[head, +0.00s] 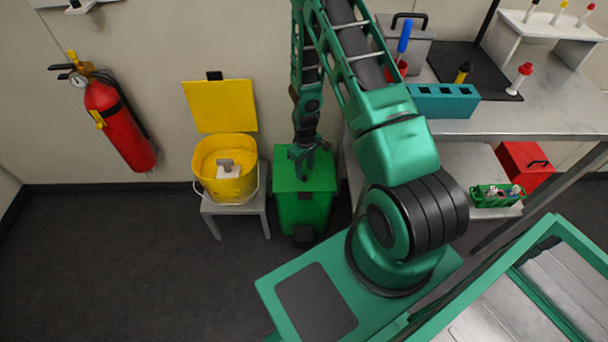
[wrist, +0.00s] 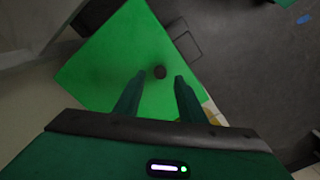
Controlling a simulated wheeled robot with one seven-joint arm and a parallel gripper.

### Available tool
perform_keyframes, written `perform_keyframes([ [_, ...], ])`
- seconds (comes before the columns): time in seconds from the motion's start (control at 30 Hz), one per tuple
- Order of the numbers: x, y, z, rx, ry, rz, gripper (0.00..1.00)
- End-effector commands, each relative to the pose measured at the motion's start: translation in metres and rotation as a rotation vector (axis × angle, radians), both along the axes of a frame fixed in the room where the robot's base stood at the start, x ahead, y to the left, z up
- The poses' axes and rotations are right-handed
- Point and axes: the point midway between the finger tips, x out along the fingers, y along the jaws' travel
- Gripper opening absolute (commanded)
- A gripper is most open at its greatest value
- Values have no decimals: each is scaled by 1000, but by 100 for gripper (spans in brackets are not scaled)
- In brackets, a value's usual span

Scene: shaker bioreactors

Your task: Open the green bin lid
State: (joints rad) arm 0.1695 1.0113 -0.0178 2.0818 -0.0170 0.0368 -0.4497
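The green bin (head: 303,208) stands on the floor against the back wall, with a dark pedal-like block (head: 303,234) at its front foot. Its flat green lid (head: 288,178) is shut. In the wrist view the lid (wrist: 105,65) shows from above, with a small dark round knob (wrist: 160,72) on it. My gripper (head: 310,162) hangs over the lid, pointing down. In the wrist view my gripper (wrist: 158,82) has its two fingers apart, with the knob between or just beyond their tips. Whether the fingers touch the lid, I cannot tell.
Left of the bin, a yellow bucket (head: 212,182) with its lid raised stands on a small grey stool (head: 243,210). A red fire extinguisher (head: 120,120) hangs on the wall. A metal bench (head: 540,118) stands to the right. The floor at left is clear.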

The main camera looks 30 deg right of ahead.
Motion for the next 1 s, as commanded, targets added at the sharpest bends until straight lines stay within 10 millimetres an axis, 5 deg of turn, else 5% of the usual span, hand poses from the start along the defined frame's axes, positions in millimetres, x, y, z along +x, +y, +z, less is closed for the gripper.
perform_keyframes([
  [0.3,0,0,-33,0,-1,0,37],
  [0.67,0,0,-37,0,-1,0,37],
  [0.83,0,0,-36,0,-1,0,0],
  [1.0,0,1,-36,1,0,1,0],
])
